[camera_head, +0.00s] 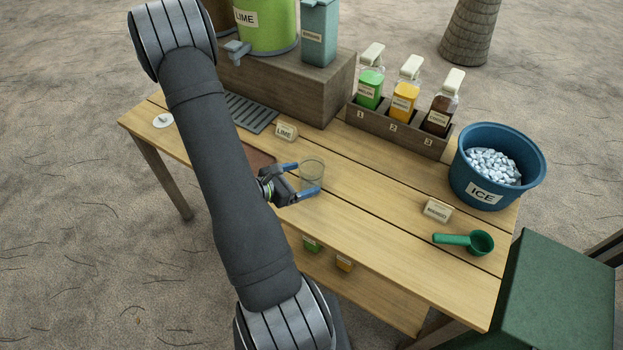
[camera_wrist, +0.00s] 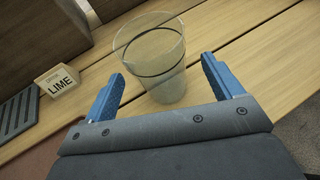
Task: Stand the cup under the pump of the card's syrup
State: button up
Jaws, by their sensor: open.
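A clear, empty cup (camera_head: 313,170) stands upright on the table; it also shows in the wrist view (camera_wrist: 155,65). My gripper (camera_head: 303,179) is open, its blue fingers (camera_wrist: 163,72) on either side of the cup's near part, with no grip on it. Three pump bottles stand in a wooden rack: green syrup (camera_head: 368,91) in slot 1, yellow-orange (camera_head: 403,102) in slot 2, dark brown (camera_head: 438,117) in slot 3. A card (camera_head: 437,211) at the right seems to read MANGO; its small print is unclear. Another card (camera_head: 286,131) reads LIME (camera_wrist: 59,81).
A blue ice tub (camera_head: 475,195) and a green scoop (camera_head: 464,240) are at the right. A green LIME dispenser (camera_head: 266,30) and a teal container (camera_head: 319,35) stand on a wooden block, above a drip grate (camera_head: 250,113). The table between cup and rack is clear.

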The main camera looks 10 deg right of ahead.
jog(key=shift+x, duration=2.2)
jog(key=shift+w, duration=0.1)
jog(key=shift+c, duration=0.5)
jog(key=c, duration=1.1)
jog(key=shift+o, duration=0.2)
jog(key=shift+a, duration=0.1)
